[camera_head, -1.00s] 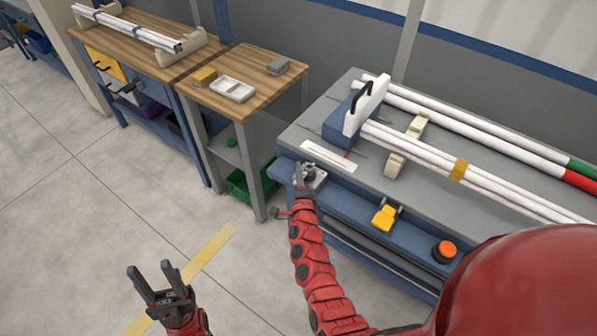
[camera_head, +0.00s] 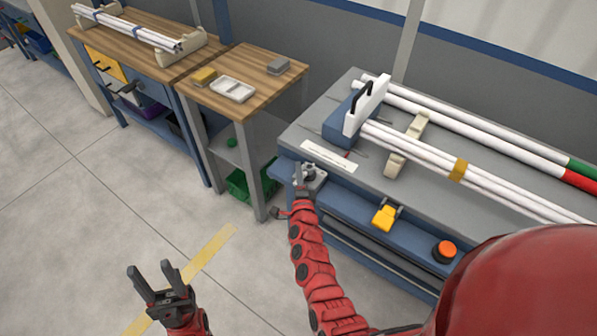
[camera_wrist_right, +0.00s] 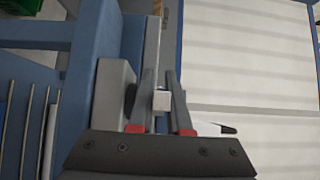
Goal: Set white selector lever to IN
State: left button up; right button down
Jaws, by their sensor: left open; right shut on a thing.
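The selector unit (camera_head: 315,178) is a small light-grey block with a dark round part, fixed at the near left corner of the grey-topped bench. My right gripper (camera_head: 303,172) is at it and hides most of the lever. In the right wrist view, a small white block (camera_wrist_right: 161,100), seemingly the lever's knob, sits between the fingers of my right gripper (camera_wrist_right: 161,80), which is shut on it. The lever's setting and any IN mark cannot be read. My left gripper (camera_head: 154,280) is open and empty above the floor at lower left.
A wooden table (camera_head: 250,75) with a white tray (camera_head: 233,89) stands left.

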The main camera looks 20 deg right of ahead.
jog(key=shift+w+m+h, duration=0.1)
jog(key=shift+m+h, duration=0.2)
jog(key=shift+h, duration=0.1)
jog(key=shift+w+m+g+h+p, duration=0.25)
jog(key=shift+m+h, duration=0.25)
jog(key=shift+h, duration=0.3)
jog(key=shift+w+f+m+g+h+b, duration=0.2)
jog(key=shift+m+g+h+b, duration=0.3)
jog(key=shift+m+g+h, duration=0.45)
jog(key=m+g+h+b, duration=0.1)
jog(key=h+b, duration=0.1)
jog(key=b, duration=0.2)
jog(key=w+m+g+h+b, duration=0.1)
jog(key=b, duration=0.3)
jog(key=m+g+h+b, duration=0.1)
jog(key=m+h+b, duration=0.1)
jog(key=b, duration=0.1)
jog(key=shift+w+d+f+g+h+b, duration=0.1)
jog(key=shift+w+d+g+h+b, duration=0.1)
jog(key=shift+g+h+b, duration=0.15)
jog(key=shift+r+m+g+h+b, duration=0.3)
jog(key=shift+m+g+b, duration=0.05)
jog(key=shift+b, duration=0.2)
jog(key=shift+d, duration=0.1)
jog(key=c, duration=0.9)
grip_release()
jog(key=shift+o, duration=0.2)
